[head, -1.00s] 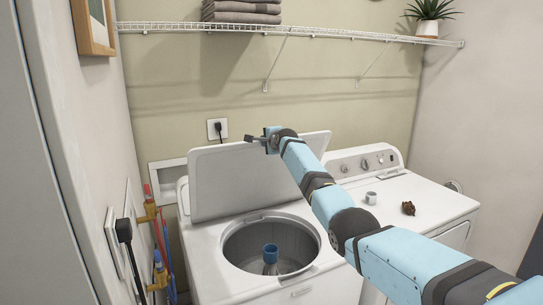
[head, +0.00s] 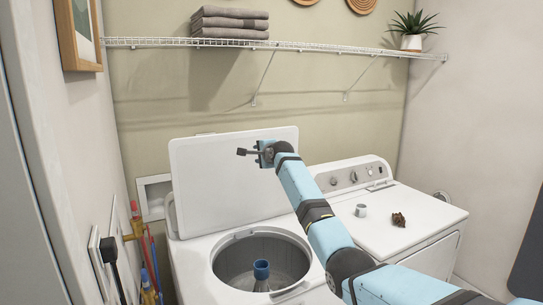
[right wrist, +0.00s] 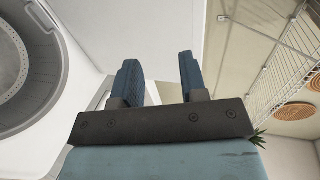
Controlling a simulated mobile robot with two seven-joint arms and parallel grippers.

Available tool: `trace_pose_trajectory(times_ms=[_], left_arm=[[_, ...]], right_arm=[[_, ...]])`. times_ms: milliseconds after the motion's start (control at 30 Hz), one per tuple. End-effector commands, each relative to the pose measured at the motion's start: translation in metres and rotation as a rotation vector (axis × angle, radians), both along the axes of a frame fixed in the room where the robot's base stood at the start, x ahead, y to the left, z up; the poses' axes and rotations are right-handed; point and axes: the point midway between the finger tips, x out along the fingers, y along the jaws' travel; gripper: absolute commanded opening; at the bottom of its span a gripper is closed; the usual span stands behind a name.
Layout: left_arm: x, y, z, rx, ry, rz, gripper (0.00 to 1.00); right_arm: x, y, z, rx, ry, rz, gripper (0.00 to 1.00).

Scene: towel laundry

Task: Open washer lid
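The washer lid (head: 220,190) is raised and stands upright at the back of the white washer (head: 190,265). The round drum opening is uncovered, with a blue-topped agitator (head: 261,270) inside. The drum also shows at the left of the right wrist view (right wrist: 40,60). My right gripper (head: 248,152) is in front of the lid's upper right part in the head view. Its two fingers stand apart with nothing between them in the right wrist view (right wrist: 160,75). I cannot tell whether it touches the lid. My left gripper is not in view.
A dryer (head: 420,215) stands to the right, with a white cup (head: 361,210) and a small brown object (head: 398,219) on top. A wire shelf (head: 300,46) above holds folded grey towels (head: 230,22) and a potted plant (head: 414,35). Pipes (head: 140,240) run along the left wall.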

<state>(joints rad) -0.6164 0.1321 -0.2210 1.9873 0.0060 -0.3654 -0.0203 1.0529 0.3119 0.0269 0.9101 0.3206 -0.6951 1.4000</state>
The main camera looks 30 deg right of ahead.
Motion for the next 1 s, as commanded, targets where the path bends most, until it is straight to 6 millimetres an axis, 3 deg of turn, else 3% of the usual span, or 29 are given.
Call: trace_pose_trajectory(times_ms=[500,933,1000], left_arm=[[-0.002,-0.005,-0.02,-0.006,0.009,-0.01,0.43],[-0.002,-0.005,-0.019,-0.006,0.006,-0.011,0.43],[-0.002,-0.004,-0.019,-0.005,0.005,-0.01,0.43]], right_arm=[[-0.083,0.008,0.023,0.0,-0.003,-0.001,0.39],[-0.094,0.009,0.027,0.0,-0.002,-0.001,0.39],[-0.094,0.01,0.026,-0.002,-0.001,0.001,0.26]])
